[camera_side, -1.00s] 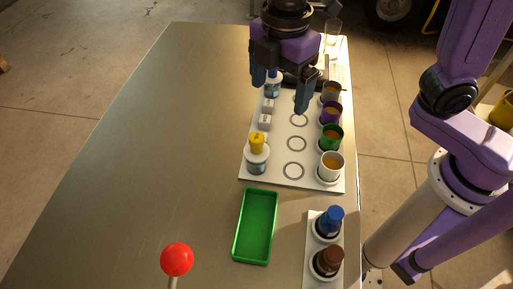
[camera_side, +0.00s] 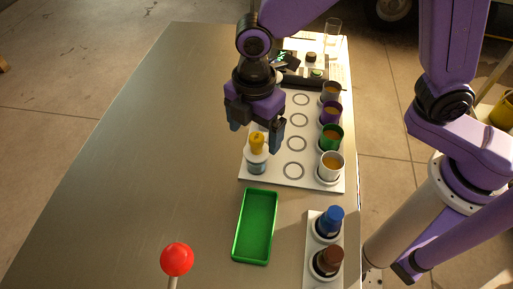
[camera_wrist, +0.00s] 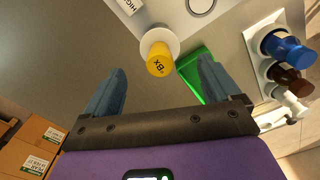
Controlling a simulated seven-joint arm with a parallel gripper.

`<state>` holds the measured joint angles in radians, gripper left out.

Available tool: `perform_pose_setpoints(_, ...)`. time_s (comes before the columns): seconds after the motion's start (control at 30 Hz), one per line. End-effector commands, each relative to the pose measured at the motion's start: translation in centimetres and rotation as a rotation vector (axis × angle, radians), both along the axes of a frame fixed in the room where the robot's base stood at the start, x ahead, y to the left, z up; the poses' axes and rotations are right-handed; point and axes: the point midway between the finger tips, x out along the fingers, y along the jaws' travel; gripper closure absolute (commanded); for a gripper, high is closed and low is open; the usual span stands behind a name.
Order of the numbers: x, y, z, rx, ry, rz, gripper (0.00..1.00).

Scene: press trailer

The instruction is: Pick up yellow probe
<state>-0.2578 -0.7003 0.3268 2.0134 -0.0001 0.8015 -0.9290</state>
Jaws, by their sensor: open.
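The yellow probe (camera_side: 257,141) is a yellow knob-like top on a white-capped bottle at the left front corner of the white board (camera_side: 283,180). In the wrist view the yellow probe (camera_wrist: 160,62) is marked "Bx" and lies ahead of and between the fingers. My gripper (camera_side: 254,138) is open and empty, above and just behind the probe in the side view. In the wrist view my gripper (camera_wrist: 160,88) has both blue fingers spread apart, with nothing between the tips. The fingers do not appear to touch the probe.
A green tray (camera_side: 236,225) lies in front of the board. Several cups, including a white cup (camera_side: 331,166), line the board's right edge. A blue-topped bottle (camera_side: 330,219) and a brown-topped bottle (camera_side: 327,260) stand front right. A red ball (camera_side: 177,259) is front left. The table's left side is clear.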

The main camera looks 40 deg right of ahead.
Motion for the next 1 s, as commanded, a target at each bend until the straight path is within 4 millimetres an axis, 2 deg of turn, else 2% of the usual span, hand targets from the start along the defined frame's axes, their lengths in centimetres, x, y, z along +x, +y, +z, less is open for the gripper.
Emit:
perform_pose_setpoints(0.1,0.0,-0.1,-1.2,-0.003,0.001,0.000,0.10)
perform_pose_setpoints(0.27,0.0,-0.1,-2.0,-0.003,0.001,-0.001,0.10)
perform_pose_setpoints(0.6,0.0,-0.4,-6.2,-0.002,0.002,-0.001,0.10)
perform_pose_setpoints(0.9,0.0,-0.3,-6.7,0.000,0.000,-0.001,0.10)
perform_pose_setpoints(0.93,0.0,-0.3,-6.7,0.000,0.000,-0.001,0.13)
perform_pose_setpoints(1.0,0.0,-0.3,-6.7,0.000,0.000,-0.001,0.36)
